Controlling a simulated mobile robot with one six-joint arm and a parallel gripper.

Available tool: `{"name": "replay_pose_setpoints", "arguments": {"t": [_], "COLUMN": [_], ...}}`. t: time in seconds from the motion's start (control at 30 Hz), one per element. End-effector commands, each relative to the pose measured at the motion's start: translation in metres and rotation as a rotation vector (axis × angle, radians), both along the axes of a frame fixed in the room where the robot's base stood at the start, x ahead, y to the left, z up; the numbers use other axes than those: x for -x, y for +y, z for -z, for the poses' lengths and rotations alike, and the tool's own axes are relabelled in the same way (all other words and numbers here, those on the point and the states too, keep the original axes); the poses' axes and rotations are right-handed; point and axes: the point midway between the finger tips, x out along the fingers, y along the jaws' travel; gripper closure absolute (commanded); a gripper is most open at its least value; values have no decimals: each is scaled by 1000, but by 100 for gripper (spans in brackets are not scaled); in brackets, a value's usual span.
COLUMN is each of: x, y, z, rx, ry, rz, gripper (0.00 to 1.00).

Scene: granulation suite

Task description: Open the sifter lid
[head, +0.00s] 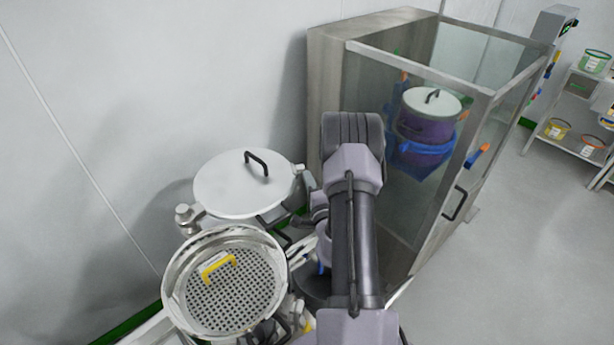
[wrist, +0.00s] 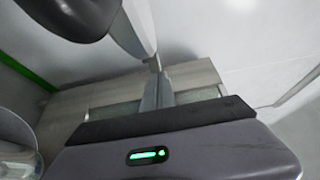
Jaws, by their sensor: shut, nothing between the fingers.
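A round white lid (head: 225,190) with a black bar handle (head: 257,163) lies nearly flat at the left in the head view, with metal fittings at its rim. In front of it is a round metal rim around a perforated plate (head: 235,300) with a yellow handle (head: 218,267). My gripper (wrist: 157,88) shows in the wrist view with its fingers together and nothing between them. In the head view my arm hides most of the gripper, to the right of the lid; I cannot tell whether it touches anything.
A glass-walled cabinet (head: 395,55) stands right of my arm, with a purple pot (head: 425,130) under a white lid inside. A shelf (head: 570,135) with several tubs is at the far right. The floor (head: 530,250) at the right is clear. A wall is close behind the lid.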

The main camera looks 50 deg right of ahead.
Motion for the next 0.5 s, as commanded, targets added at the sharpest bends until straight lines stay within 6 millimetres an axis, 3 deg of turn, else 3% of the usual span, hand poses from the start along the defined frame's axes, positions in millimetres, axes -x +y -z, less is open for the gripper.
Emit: {"name": "replay_pose_setpoints", "arguments": {"t": [0.13,0.5], "x": [-11,-13], "y": [-7,-9], "z": [1,0], "rx": [0,0], "ry": [0,0], "rz": [-1,-1], "gripper": [100,100]}}
